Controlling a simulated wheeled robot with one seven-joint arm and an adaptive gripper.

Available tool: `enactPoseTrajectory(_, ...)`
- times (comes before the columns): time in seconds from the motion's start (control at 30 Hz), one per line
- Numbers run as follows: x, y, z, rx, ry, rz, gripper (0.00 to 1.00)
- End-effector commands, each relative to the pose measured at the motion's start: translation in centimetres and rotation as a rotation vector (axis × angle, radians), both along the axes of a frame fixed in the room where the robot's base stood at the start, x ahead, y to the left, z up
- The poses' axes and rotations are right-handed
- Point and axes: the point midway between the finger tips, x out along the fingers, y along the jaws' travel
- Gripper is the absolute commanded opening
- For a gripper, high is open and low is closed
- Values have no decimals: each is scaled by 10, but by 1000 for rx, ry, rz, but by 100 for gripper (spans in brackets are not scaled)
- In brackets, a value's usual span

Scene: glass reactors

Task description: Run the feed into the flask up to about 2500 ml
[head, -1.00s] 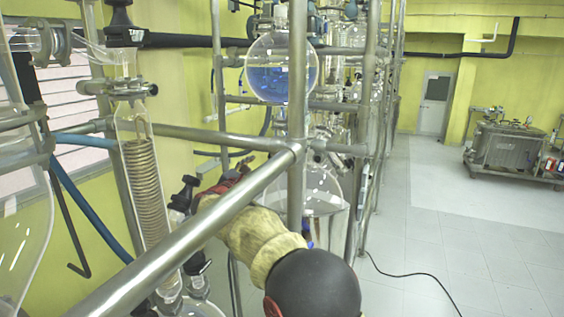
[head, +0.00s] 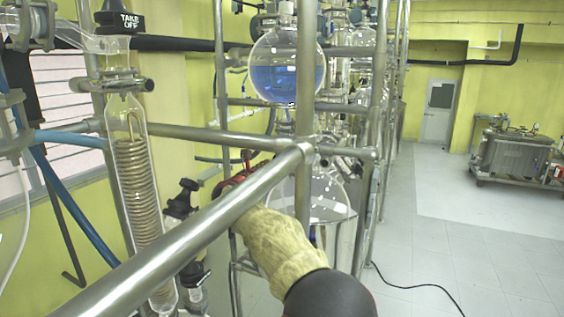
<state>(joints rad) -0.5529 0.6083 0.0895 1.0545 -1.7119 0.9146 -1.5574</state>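A round glass vessel (head: 287,62), partly filled with blue liquid (head: 286,80), hangs in the metal frame at the upper middle of the head view. Below it is a larger round clear flask (head: 320,198), partly hidden by a frame post and my arm; no blue liquid shows in its visible part, and I cannot read a level mark. My arm reaches forward under the slanting rail. My gripper (head: 238,176), dark with red parts, is at its far end, left of the lower flask. The rail and arm hide much of it, so its fingers and anything between them are unclear.
A thick slanting metal rail (head: 215,228) crosses in front of my arm, joining an upright post (head: 305,120). A glass coil condenser (head: 138,185) and a black valve (head: 180,205) stand left. Open floor (head: 450,220) lies right, with a black cable (head: 420,284) on it.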

Motion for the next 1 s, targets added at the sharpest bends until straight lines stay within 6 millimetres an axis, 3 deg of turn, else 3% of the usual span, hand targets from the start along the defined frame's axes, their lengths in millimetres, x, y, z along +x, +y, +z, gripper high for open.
enactPoseTrajectory(0.23,26,-9,0,1,-1,0,56)
enactPoseTrajectory(0.6,31,-11,0,1,-1,1,56)
enactPoseTrajectory(1.0,30,-11,0,1,-1,1,33)
